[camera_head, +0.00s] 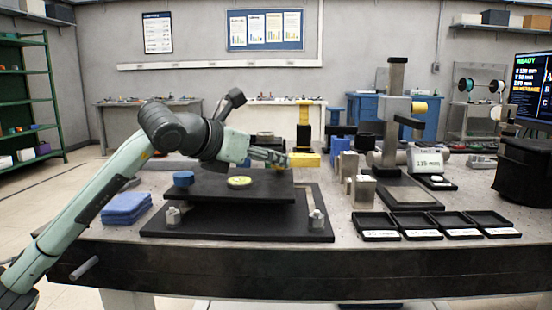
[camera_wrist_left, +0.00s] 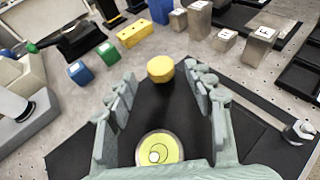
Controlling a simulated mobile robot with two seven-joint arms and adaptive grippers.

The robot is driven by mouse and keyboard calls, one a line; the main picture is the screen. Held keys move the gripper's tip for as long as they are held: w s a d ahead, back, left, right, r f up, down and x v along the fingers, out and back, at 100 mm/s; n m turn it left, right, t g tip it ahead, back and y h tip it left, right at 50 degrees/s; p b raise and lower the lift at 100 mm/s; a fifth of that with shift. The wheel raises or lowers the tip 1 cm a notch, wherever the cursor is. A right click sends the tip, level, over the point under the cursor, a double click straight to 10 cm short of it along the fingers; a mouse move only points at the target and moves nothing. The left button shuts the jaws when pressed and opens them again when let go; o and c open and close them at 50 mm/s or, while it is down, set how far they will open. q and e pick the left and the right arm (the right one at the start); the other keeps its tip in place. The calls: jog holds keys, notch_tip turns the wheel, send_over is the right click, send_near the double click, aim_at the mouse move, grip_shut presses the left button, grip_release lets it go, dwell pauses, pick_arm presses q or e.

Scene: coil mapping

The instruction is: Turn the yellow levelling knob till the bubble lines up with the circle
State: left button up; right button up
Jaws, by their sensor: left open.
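The yellow levelling knob (camera_wrist_left: 160,68) lies ahead of and between the fingertips of my left gripper (camera_wrist_left: 163,78). The fingers are apart, and I see no contact with the knob. In the head view my left gripper (camera_head: 284,160) is over the far right part of the black levelling plate (camera_head: 215,192); the knob cannot be made out there. The round yellow-green bubble level (camera_head: 240,182) sits on the plate. In the left wrist view the level (camera_wrist_left: 170,143) shows a small pale bubble (camera_wrist_left: 154,157) low and left of the disc's middle, by a dark ring; their exact overlap is too small to tell.
A blue knob (camera_head: 184,177) stands at the plate's left. A yellow block with holes (camera_wrist_left: 135,32) and blue (camera_wrist_left: 80,73) and green (camera_wrist_left: 107,53) blocks stand beyond. Grey metal blocks (camera_head: 363,190) and black trays (camera_head: 425,226) are to the right, blue cloths (camera_head: 127,206) to the left.

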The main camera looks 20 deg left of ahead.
pick_arm(q)
jog(key=shift+x, duration=1.55)
pick_arm(e)
jog(key=shift+w+d+f, duration=0.1)
jog(key=shift+f, duration=0.2)
pick_arm(q)
jog(key=shift+c, duration=0.5)
jog(key=c, duration=1.1)
jog(key=shift+o, duration=0.2)
jog(key=shift+h, duration=0.3)
